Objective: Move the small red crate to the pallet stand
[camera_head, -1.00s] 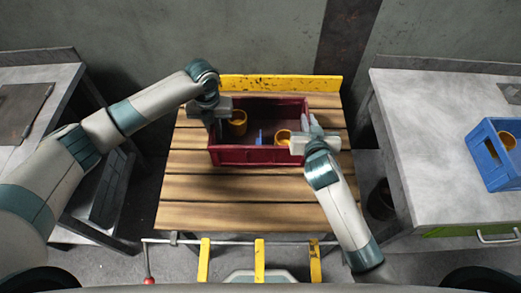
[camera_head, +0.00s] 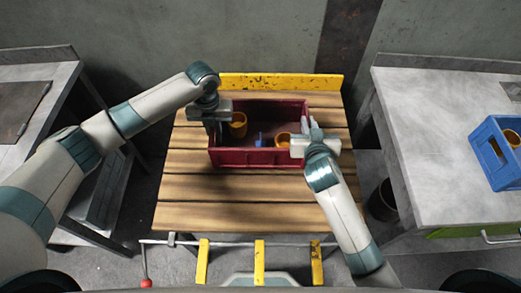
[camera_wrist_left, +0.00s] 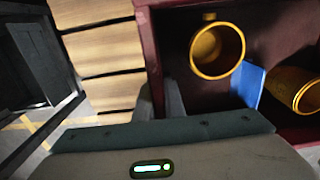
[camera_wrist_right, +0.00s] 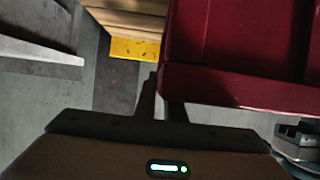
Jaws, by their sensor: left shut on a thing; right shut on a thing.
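The small red crate (camera_head: 245,157) is on or just above the slatted wooden pallet stand (camera_head: 240,215), in front of its yellow back rail; I cannot tell if its base touches the slats. It holds two orange cups, one upright (camera_head: 238,130) and one (camera_head: 283,140) at the right, plus a small blue piece (camera_head: 260,141). My left gripper (camera_head: 211,124) is shut on the crate's left wall, also seen in the left wrist view (camera_wrist_left: 162,100). My right gripper (camera_head: 306,147) is shut on its right wall; the red wall (camera_wrist_right: 240,85) fills the right wrist view's upper right.
The yellow rail (camera_head: 280,84) edges the stand's back. A grey bench with a blue crate (camera_head: 495,155) stands at the right, another grey table (camera_head: 50,90) at the left. A black bin (camera_head: 382,200) is right of the stand. Yellow bars (camera_head: 260,262) lie in front.

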